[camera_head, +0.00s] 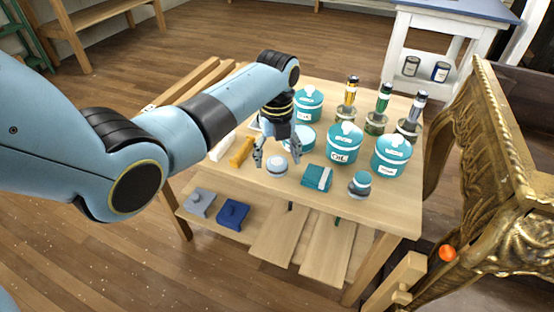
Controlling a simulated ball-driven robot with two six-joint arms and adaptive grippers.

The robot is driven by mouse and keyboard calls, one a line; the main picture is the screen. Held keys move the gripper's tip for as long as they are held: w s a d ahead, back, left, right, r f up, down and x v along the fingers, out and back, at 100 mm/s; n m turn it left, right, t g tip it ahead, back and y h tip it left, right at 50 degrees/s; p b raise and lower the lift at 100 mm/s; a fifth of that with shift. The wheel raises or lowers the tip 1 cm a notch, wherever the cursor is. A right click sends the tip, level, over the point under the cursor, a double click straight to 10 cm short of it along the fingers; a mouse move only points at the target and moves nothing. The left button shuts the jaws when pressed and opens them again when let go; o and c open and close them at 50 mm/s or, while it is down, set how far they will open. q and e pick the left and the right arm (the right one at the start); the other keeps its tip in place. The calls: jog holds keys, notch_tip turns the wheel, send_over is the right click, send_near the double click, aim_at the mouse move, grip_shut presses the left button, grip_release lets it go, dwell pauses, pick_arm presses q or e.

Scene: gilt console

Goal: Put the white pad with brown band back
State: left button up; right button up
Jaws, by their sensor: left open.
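A small round whitish pad (277,167) sits on the wooden table near its front edge. It is the likeliest match for the white pad, but a brown band cannot be made out at this size. My left gripper (277,153) is open and points down at the table. Its fingertips are to either side of the pad's far side, and I cannot tell whether they touch it. A similar round pad (360,184), teal and grey, stands further right. My right gripper is not in view.
On the table (388,214) are teal lidded tins, including one marked OIL (343,148), bottles (383,104), a folded teal cloth (317,178), a yellow bar (241,152) and a white bar (222,147). A gilt console (500,190) stands close at right.

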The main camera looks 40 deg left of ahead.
aim_at(277, 161)
pick_arm(q)
notch_tip(277, 161, up, 9)
jog(key=p, duration=0.1)
jog(key=shift+r+p, duration=0.2)
jog(key=shift+p, duration=0.2)
jog(key=s+f+n, duration=0.8)
jog(key=s+f, duration=0.4)
jog(key=s, duration=0.3)
jog(key=s+f+n, duration=0.9)
jog(key=s+f, duration=0.3)
jog(key=s, duration=0.4)
jog(key=s+f+n, duration=0.8)
jog(key=s+f, duration=0.5)
jog(key=s, duration=0.3)
jog(key=shift+t+y, duration=0.4)
